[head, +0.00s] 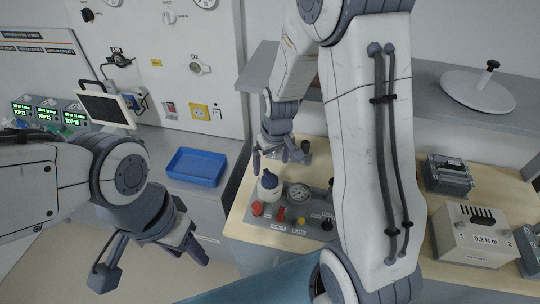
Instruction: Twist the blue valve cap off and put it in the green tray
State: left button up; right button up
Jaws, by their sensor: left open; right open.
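A white rounded fitting with a dark blue cap (269,177) stands at the left end of a grey panel on the wooden bench. This looks like the valve cap. My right gripper (278,161) is open just above and behind it, fingers pointing down, with nothing seen between them. I cannot tell whether a finger touches the cap. My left gripper (150,255) is open and empty at the lower left, away from the bench. No green tray shows; a blue tray (196,167) lies on the grey counter left of the bench.
The grey panel (285,229) carries a gauge (299,193), a red knob (257,208) and small levers. My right arm hides the bench middle. A beige box (470,236) and dark device (447,175) stand right. A monitor (106,105) stands on the counter.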

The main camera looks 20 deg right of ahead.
aim_at(270, 175)
jog(key=f, duration=0.5)
jog(key=w+f, duration=0.1)
jog(key=f, duration=0.1)
jog(key=shift+a+f+p, duration=0.1)
jog(key=shift+f+p, duration=0.05)
jog(key=shift+p, duration=0.15)
jog(key=c, duration=1.2)
jog(key=shift+f+n+b, duration=0.1)
jog(key=shift+n+b, duration=0.5)
jog(key=shift+b, duration=0.9)
jog(key=shift+c, duration=0.2)
jog(key=shift+n+y+b, duration=0.3)
jog(key=shift+n+b, duration=0.8)
jog(key=shift+b, duration=0.55)
jog(key=shift+n+b, duration=0.5)
jog(key=shift+n, duration=0.1)
